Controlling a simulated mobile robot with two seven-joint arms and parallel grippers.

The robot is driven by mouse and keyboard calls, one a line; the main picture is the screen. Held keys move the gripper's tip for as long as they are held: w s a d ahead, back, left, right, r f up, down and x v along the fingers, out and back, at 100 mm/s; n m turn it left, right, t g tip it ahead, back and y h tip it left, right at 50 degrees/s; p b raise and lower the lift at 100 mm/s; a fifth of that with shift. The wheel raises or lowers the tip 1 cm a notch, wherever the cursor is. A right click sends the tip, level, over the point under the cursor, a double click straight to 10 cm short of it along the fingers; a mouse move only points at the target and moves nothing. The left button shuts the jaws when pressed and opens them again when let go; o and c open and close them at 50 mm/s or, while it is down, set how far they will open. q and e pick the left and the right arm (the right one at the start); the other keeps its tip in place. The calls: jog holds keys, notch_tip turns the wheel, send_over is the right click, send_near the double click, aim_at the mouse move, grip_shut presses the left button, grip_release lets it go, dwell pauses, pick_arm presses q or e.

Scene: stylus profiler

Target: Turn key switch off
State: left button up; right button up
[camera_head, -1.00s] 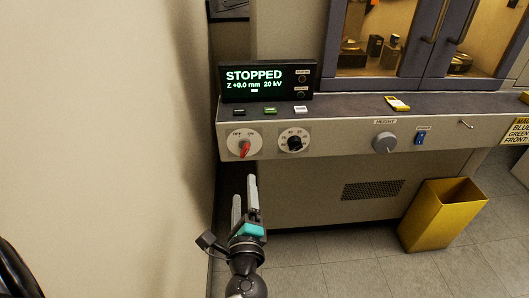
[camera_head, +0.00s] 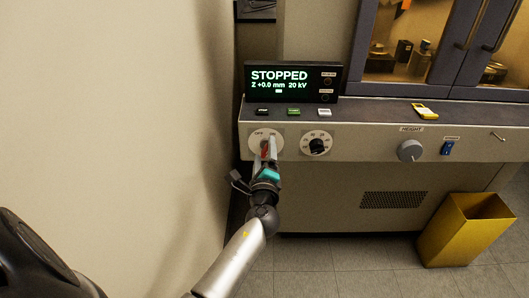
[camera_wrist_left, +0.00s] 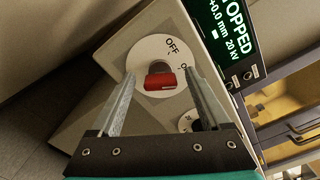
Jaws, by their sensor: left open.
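The key switch (camera_head: 265,153) has a red handle on a round white dial marked OFF and ON, at the left end of the machine's front panel. In the left wrist view, the red key handle (camera_wrist_left: 160,81) lies across the dial, with the OFF mark above it and the ON mark partly hidden behind a finger. My left gripper (camera_head: 268,147) is open in front of the dial, with one finger on each side of the handle. The wrist view shows gaps between the fingers (camera_wrist_left: 160,75) and the handle. My right gripper is out of view.
A black numbered knob (camera_head: 317,146) sits just right of the dial. The display (camera_head: 293,82) above reads STOPPED, behind several push buttons (camera_head: 294,112). A plain wall (camera_head: 110,120) is close on the left. A yellow bin (camera_head: 462,232) stands at lower right.

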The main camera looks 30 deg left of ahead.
pick_arm(q)
jog(key=shift+w+a, duration=0.35)
jog(key=shift+w, duration=0.1)
grip_shut()
dwell(0.5)
